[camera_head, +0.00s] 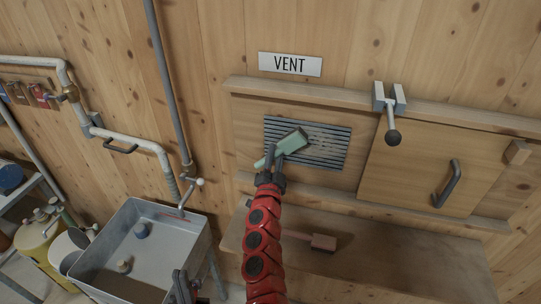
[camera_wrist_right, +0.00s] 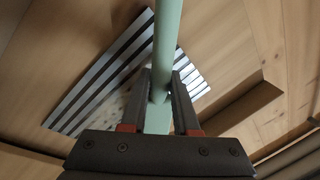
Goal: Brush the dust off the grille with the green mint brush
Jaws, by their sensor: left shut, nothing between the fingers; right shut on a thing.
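The green mint brush (camera_head: 291,142) is in front of the grille (camera_head: 334,151), a panel of dark horizontal slats under the VENT sign. My right gripper (camera_head: 269,167) is shut on the brush's handle. The handle (camera_wrist_right: 164,50) also shows between the fingers in the right wrist view, with the grille (camera_wrist_right: 130,65) behind it. Pale speckled dust (camera_wrist_right: 98,110) shows on part of the grille there. The brush head covers part of the grille in the head view; I cannot tell whether it touches. My left gripper (camera_head: 184,287) is low at the bottom edge, shut and empty.
A sliding wooden door (camera_head: 420,170) with a dark handle stands right of the grille, below a metal clamp (camera_head: 391,103). A wooden shelf (camera_head: 390,255) with a brush-like block (camera_head: 323,242) lies below. A metal sink (camera_head: 140,250) stands left.

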